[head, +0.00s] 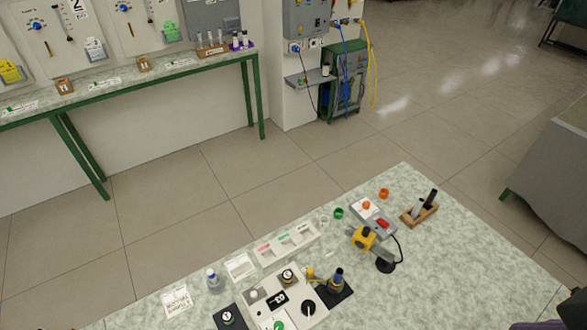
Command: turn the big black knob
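A white control panel (257,310) lies on the speckled green-white table near the bottom of the head view. A round black knob (308,308) with a light mark sits on its right part. Smaller controls share the panel: a dark knob with a yellowish base (288,277), a black label plate (277,299) and a green button (278,325) at the bottom edge.
Right of the panel, a dark upright part (337,280) stands on a black base. Behind are a compartment tray (289,245), a yellow device (363,239), a grey box with a red switch (381,222) and a wooden holder (418,214). The table's right side (470,275) is clear.

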